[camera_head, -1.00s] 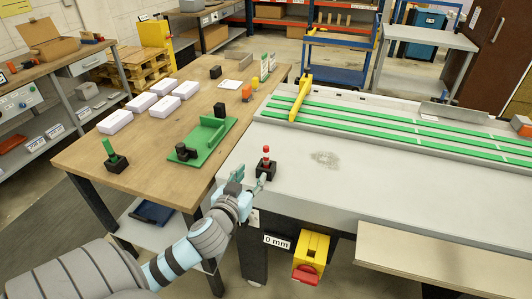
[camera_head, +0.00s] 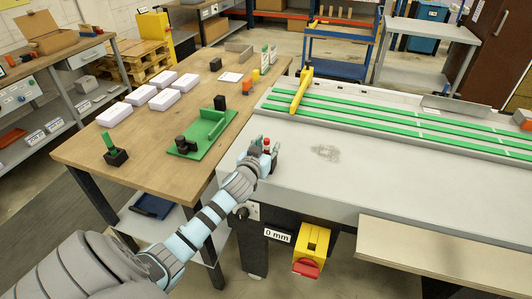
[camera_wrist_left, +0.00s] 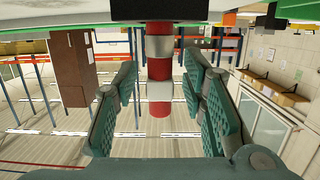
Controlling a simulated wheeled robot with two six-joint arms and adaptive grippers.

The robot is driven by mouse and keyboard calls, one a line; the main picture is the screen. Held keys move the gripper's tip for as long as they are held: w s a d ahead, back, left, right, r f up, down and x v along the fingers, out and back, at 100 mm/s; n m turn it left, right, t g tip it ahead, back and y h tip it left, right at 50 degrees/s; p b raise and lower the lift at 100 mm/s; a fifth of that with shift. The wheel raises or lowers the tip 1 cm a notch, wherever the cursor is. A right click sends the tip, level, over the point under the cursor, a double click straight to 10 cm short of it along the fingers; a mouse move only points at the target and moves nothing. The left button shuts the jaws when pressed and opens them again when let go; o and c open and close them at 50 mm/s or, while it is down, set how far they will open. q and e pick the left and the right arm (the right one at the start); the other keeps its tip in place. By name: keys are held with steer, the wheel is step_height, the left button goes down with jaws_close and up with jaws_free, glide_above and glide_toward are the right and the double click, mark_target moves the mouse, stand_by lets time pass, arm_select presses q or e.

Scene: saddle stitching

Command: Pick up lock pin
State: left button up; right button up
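The lock pin, banded red and pale grey (camera_head: 267,144), stands in a black base on the near left part of the grey machine table. My left gripper (camera_head: 262,158) is at the pin and partly hides it and its base in the head view. In the left wrist view, which looks upside down, the pin (camera_wrist_left: 159,70) hangs from the black base (camera_wrist_left: 158,10) between my two teal finger pads (camera_wrist_left: 160,75). The fingers are open, with a gap on each side of the pin. My right gripper is not in view.
A green pin in a black block (camera_head: 112,150), a green fixture (camera_head: 203,138) and several white boxes (camera_head: 173,78) are on the wooden table (camera_head: 90,175) at left. A yellow bar (camera_head: 301,92) crosses green strips behind. The grey surface right of the pin is clear.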

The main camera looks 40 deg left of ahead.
arm_select(q)
steer(key=shift+s, duration=0.1)
jaws_close()
